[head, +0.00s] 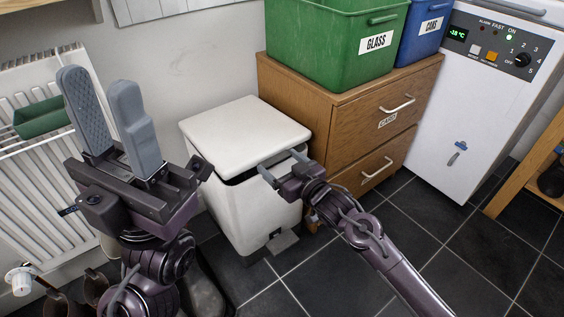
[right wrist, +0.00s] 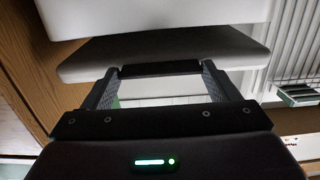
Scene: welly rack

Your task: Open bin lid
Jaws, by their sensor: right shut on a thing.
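The white bin (head: 235,212) stands on the floor between the radiator and the wooden cabinet. Its flat white lid (head: 245,135) lies over the top, with a dark gap under its front edge. My right gripper (head: 281,163) is at the lid's front right edge. In the right wrist view its fingers (right wrist: 160,72) are shut on a dark bar at the lid's edge, with the lid (right wrist: 155,50) and bin body (right wrist: 150,15) beyond. My left gripper (head: 100,85) is open and empty, raised to the left of the bin, fingers up.
The wooden cabinet (head: 350,125) stands close on the bin's right, bearing a green GLASS crate (head: 330,45) and a blue CANS crate (head: 425,30). A white freezer (head: 460,130) is further right. The radiator (head: 40,160) is at left.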

